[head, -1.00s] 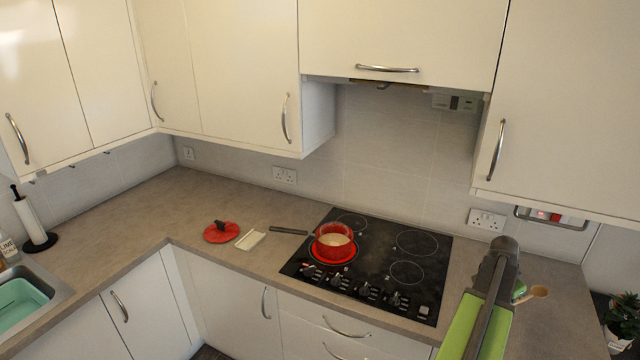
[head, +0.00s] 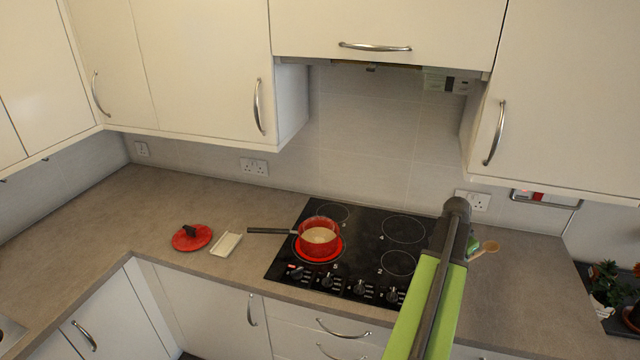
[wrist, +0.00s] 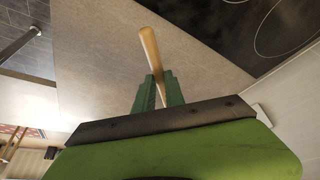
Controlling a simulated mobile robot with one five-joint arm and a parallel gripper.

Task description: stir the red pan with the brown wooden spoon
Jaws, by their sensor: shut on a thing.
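The red pan (head: 319,243) stands on the front-left ring of the black hob, its dark handle pointing left. It holds pale contents. The wooden spoon (head: 488,248) shows its rounded end just right of my arm in the head view. In the wrist view, the spoon's light-brown stick (wrist: 150,48) rises from between the green fingers of my gripper (wrist: 158,90), which is shut on it. In the head view my gripper (head: 472,246) is mostly hidden behind my arm. The spoon is at the hob's right side, well apart from the pan.
Wall cabinets and a hood hang above. Potted plants (head: 605,284) stand at the far right. The left counter is largely clear.

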